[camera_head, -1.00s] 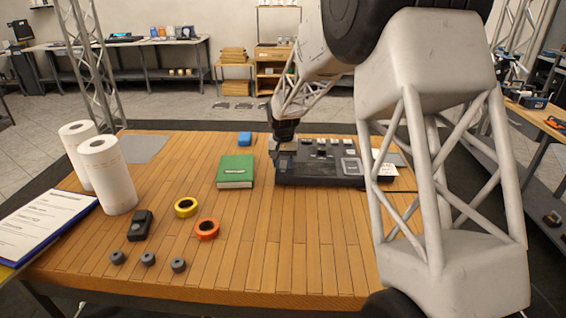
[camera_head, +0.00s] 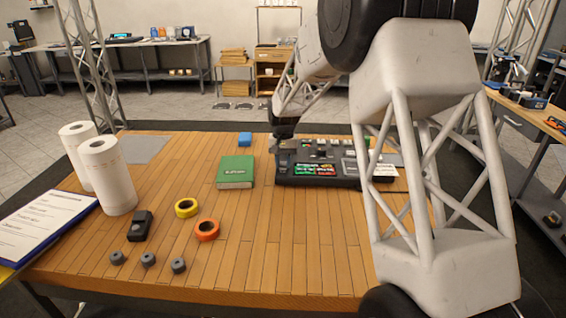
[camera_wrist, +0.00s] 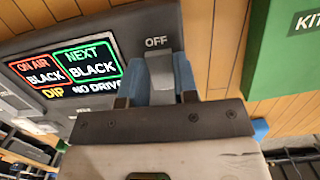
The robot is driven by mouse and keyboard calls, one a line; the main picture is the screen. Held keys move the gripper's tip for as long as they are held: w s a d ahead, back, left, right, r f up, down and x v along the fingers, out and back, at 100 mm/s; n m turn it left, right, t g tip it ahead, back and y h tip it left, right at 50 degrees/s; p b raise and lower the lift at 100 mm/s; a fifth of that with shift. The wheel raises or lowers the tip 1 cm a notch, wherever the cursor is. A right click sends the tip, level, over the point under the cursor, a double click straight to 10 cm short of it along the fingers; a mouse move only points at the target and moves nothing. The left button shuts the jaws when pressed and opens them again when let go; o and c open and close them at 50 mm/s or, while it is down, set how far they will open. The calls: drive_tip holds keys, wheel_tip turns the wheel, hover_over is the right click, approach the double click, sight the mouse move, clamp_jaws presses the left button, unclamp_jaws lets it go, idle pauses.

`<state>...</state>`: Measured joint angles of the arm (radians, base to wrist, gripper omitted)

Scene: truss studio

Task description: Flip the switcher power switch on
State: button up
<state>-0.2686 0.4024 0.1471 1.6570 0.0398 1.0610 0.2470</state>
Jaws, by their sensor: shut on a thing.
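The switcher (camera_head: 346,181) is a dark console at the back of the wooden table, its screen lit with red and green tiles. In the wrist view the switcher (camera_wrist: 158,15) shows lit BLACK tiles and an OFF label above a grey power switch (camera_wrist: 160,66). My gripper (camera_wrist: 162,84) has its blue-padded fingers on either side of this lever and is shut on it. In the head view my gripper (camera_head: 280,147) is at the switcher's left end. The lower part of the lever is hidden by the gripper.
Paper rolls (camera_head: 108,180), a clipboard (camera_head: 40,225), yellow tape (camera_head: 187,208) and orange tape (camera_head: 207,230) are further left. The table's front middle is clear.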

sight(283, 164)
drive_tip(key=o, duration=0.9)
drive_tip(key=shift+r, duration=0.1)
drive_tip(key=shift+w+r, duration=0.15)
drive_tip(key=shift+r, duration=1.1)
drive_tip(key=shift+w+r, duration=0.2)
drive_tip(key=shift+r, duration=1.1)
drive_tip(key=shift+w+r, duration=0.15)
drive_tip(key=shift+r, duration=1.1)
